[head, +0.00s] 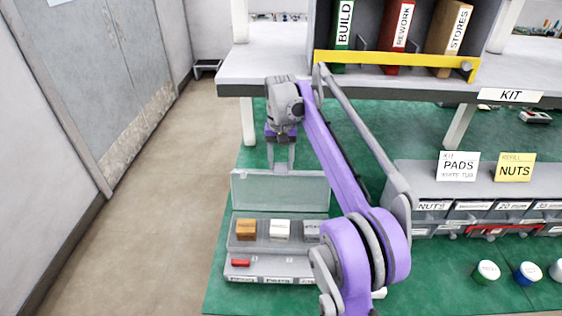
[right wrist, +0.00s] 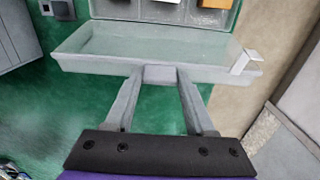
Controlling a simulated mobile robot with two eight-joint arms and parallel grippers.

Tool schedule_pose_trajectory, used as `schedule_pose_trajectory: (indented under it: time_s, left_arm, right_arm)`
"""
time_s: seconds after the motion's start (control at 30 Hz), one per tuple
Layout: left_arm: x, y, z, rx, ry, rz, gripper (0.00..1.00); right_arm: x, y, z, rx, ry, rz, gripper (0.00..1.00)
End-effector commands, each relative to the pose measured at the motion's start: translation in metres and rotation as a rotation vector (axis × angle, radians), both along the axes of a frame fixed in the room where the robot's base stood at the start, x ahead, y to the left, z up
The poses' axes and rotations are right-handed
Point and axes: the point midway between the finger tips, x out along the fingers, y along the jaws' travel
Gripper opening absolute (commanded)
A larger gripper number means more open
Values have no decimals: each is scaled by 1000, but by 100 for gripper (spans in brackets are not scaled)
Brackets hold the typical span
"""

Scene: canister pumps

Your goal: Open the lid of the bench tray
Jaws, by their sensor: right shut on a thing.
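The bench tray (head: 232,243) is a grey box on the green bench mat. Its translucent lid (head: 280,192) stands raised at the tray's far side, so the compartments are uncovered. My right gripper (head: 281,170) is at the lid's top edge. In the right wrist view my right gripper (right wrist: 160,75) is shut on a small grey tab at the middle of the edge of the lid (right wrist: 120,42). My right arm hides the tray's right end. My left gripper is not in view.
An orange block (head: 246,230), a white block (head: 280,231) and a red piece (head: 240,262) lie in the tray. Labelled drawers (head: 470,208) and several round pots (head: 487,271) are to the right. A shelf with a yellow rail (head: 390,62) is above.

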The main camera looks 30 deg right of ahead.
Motion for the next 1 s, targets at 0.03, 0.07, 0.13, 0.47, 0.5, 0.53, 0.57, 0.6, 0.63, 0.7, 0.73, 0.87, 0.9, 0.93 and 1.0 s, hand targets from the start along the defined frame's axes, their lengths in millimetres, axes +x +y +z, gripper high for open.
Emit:
schedule_pose_trajectory:
  time_s: [0.03,0.07,0.13,0.47,0.5,0.53,0.57,0.6,0.63,0.7,0.73,0.87,0.9,0.93,1.0]
  left_arm:
    - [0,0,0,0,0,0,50]
    - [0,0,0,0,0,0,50]
    - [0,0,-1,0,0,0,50]
    - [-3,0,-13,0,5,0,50]
    - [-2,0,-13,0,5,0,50]
    - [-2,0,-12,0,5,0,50]
    - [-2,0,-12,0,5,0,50]
    - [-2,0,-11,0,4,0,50]
    - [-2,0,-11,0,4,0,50]
    - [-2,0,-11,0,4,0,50]
    - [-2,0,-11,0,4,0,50]
    - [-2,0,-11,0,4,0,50]
    - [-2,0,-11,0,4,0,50]
    - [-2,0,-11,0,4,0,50]
    - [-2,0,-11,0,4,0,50]
  right_arm:
    - [0,0,0,0,0,0,0]
    - [0,0,0,0,0,0,0]
    - [-1,1,0,-2,-3,0,0]
    - [-20,12,3,-59,-95,1,0]
    - [-24,14,4,-62,-101,1,0]
    - [-26,16,5,-62,-101,1,0]
    - [-29,18,5,-62,-101,1,0]
    - [-31,19,6,-61,-100,0,0]
    - [-33,20,6,-61,-99,0,0]
    - [-34,21,6,-60,-98,0,0]
    - [-35,22,6,-60,-97,0,0]
    - [-35,22,6,-59,-96,0,0]
    - [-35,22,6,-59,-95,0,0]
    - [-35,22,6,-59,-95,0,0]
    - [-35,22,5,-58,-95,0,60]
